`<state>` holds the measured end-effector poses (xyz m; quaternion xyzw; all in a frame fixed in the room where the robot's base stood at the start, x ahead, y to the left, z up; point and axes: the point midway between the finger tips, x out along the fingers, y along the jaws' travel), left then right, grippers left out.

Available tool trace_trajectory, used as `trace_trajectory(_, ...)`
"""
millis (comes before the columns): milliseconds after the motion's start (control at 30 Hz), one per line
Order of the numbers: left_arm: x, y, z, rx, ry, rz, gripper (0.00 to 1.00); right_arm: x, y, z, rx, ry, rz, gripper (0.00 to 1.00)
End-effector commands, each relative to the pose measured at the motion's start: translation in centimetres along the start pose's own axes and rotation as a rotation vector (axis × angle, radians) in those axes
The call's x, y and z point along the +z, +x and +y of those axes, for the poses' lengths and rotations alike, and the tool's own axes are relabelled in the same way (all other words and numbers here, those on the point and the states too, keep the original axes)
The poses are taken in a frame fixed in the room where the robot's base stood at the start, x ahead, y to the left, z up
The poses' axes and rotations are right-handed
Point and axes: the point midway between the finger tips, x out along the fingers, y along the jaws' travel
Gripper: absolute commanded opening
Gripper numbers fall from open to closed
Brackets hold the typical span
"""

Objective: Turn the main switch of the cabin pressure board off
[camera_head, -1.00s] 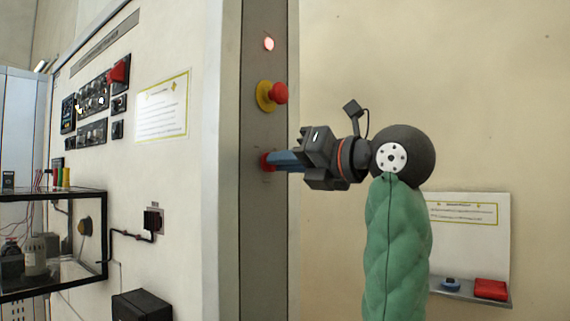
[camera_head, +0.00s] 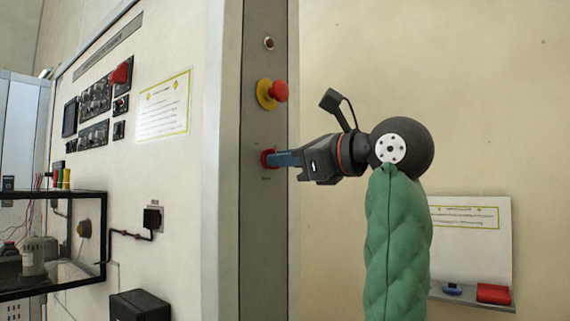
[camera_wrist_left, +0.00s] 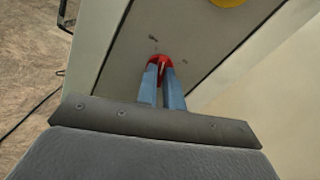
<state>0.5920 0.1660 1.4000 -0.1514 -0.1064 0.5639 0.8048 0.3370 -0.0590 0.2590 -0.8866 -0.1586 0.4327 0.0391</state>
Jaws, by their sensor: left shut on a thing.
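The main switch is a red rotary knob (camera_head: 267,159) low on the narrow grey panel strip (camera_head: 262,215), below the emergency button. My left gripper (camera_head: 276,159) reaches it from the right, its blue fingers shut on the knob. In the left wrist view the two fingers (camera_wrist_left: 162,84) close on the red knob (camera_wrist_left: 159,64), which they partly cover. The indicator lamp (camera_head: 268,43) at the top of the strip is dark. My right gripper is not in view.
A red mushroom button on a yellow collar (camera_head: 270,94) sits just above my gripper. A cabinet front with black instruments (camera_head: 95,100) is at the left. A small shelf (camera_head: 470,297) with a red item is at the lower right.

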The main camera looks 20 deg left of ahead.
Motion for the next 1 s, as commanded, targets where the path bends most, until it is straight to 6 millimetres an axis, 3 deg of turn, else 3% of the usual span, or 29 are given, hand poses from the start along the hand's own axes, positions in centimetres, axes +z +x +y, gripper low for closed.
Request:
trace_trajectory(500,-0.2,0.0,0.0,0.001,-0.353,0.001,0.0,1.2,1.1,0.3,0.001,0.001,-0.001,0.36)
trace_trajectory(1000,-0.1,0.0,0.0,0.001,-0.429,0.002,0.0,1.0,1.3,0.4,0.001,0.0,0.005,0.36)
